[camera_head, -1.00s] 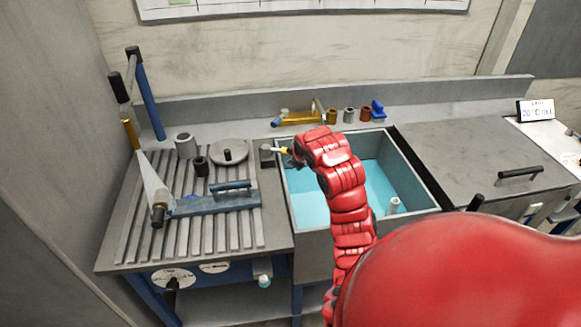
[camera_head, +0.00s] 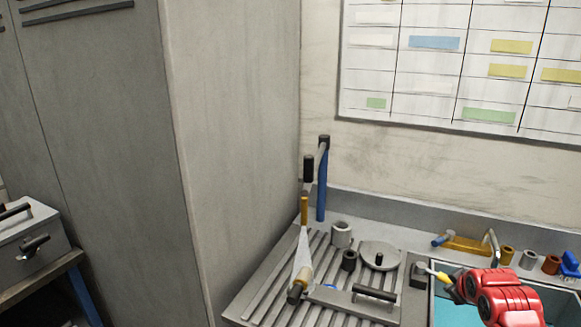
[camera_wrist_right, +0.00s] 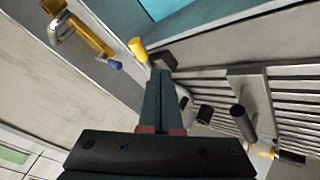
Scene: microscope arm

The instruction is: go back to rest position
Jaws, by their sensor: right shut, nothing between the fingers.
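The yellow piece (camera_head: 437,275) also shows in the head view beside the block (camera_head: 419,277). My left gripper is not in view.
A slatted worktop (camera_head: 262,297) holds a blue post (camera_head: 322,185) with a jointed arm, a round plate (camera_head: 380,256), cups and a handled bar. The turquoise sink (camera_head: 447,308) is at right. A locker wall stands left, with a grey box (camera_head: 30,235).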

